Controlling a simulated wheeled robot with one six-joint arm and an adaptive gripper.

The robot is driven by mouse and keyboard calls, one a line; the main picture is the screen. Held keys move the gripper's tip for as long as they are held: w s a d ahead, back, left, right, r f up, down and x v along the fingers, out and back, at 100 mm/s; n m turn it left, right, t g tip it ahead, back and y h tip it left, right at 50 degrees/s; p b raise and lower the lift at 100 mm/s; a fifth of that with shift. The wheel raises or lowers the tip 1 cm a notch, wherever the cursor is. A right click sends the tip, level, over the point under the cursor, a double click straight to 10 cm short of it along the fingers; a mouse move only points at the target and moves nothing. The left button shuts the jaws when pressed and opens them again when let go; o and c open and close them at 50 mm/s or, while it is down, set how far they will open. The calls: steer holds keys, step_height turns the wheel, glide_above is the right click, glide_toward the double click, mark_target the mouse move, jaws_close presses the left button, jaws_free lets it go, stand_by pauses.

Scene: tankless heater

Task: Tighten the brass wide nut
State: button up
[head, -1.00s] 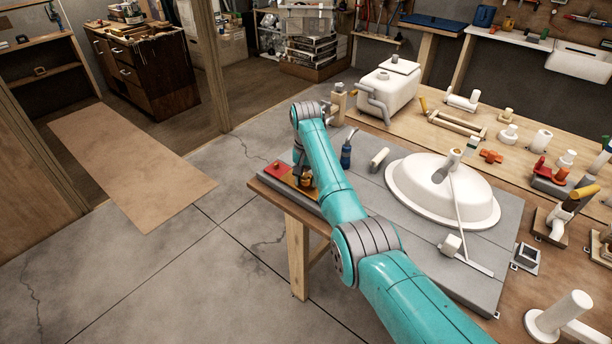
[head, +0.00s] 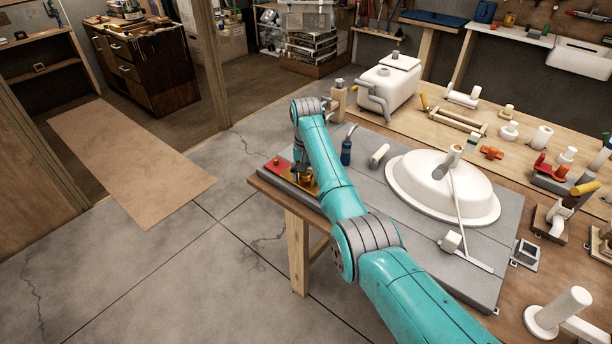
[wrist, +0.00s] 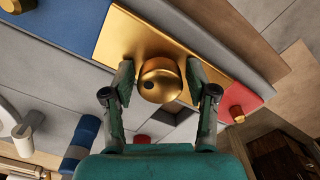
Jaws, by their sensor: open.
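The brass wide nut (wrist: 160,80) is a shiny round brass piece on a gold plate (wrist: 118,40) in the wrist view. My gripper (wrist: 161,74) is open, with one finger on each side of the nut. A gap shows between the nut and each finger. In the head view my gripper (head: 303,172) points down at the gold plate (head: 312,190) near the bench's left corner. The nut is mostly hidden there by the gripper and arm.
Beside the gold plate is a red plate (wrist: 243,97) with a smaller brass piece (wrist: 237,113). On the other side is a blue plate (wrist: 72,22) with another brass piece (wrist: 17,5).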

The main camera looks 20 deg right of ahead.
steer(key=n, duration=0.4)
steer(key=shift+n, duration=0.3)
steer(key=shift+n, duration=0.9)
steer(key=n, duration=0.4)
steer(key=shift+n, duration=0.3)
steer(key=shift+n, duration=0.4)
steer(key=n, duration=0.4)
steer(key=shift+n, duration=0.4)
